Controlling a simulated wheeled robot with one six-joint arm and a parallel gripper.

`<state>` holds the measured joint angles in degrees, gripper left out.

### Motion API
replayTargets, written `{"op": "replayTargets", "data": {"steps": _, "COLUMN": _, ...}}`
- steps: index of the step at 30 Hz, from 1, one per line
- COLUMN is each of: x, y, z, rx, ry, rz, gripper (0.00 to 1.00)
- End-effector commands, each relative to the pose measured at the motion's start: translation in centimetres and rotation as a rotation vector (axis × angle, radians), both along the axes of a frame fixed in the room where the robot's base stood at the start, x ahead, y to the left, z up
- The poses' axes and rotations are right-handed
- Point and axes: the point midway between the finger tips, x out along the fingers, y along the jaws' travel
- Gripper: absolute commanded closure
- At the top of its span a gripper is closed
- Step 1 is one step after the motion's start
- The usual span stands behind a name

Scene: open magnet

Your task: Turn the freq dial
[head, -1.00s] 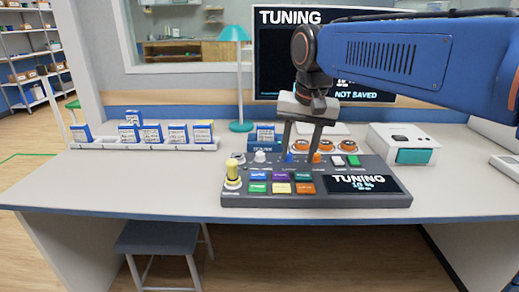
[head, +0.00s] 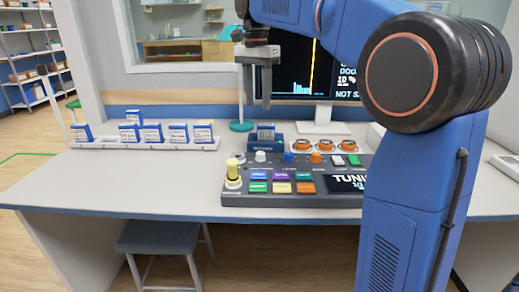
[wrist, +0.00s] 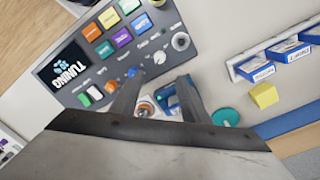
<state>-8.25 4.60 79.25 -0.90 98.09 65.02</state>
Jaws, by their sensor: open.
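The console (head: 300,201) on the desk has a row of knobs along its back: a white knob (head: 260,156), a blue knob (head: 289,157) and an orange knob (head: 315,158). Their labels are too small to read, so I cannot tell which is the freq dial. My gripper (head: 257,104) is open and empty, raised above and behind the left part of the console, apart from every knob. In the wrist view the white knob (wrist: 160,57) shows between and beyond my fingertips (wrist: 158,75), and the blue knob (wrist: 132,72) is beside the left finger.
Behind are a blue box (head: 265,133), orange-ringed round pieces (head: 326,146) and the monitor (head: 297,80). A rack of blue-and-white boxes (head: 150,145) stands left. The desk front is clear.

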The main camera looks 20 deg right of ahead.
Motion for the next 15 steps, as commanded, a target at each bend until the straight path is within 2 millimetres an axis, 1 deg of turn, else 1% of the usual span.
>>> {"op": "replayTargets", "data": {"steps": 5, "x": -0.2, "y": -0.1, "z": -2.4, "rx": -0.001, "ry": 0.003, "rz": 0.001, "gripper": 0.58}}
{"op": "replayTargets", "data": {"steps": 15, "x": -0.4, "y": -0.2, "z": -8.4, "rx": 0.000, "ry": 0.002, "rz": 0.002, "gripper": 0.58}}
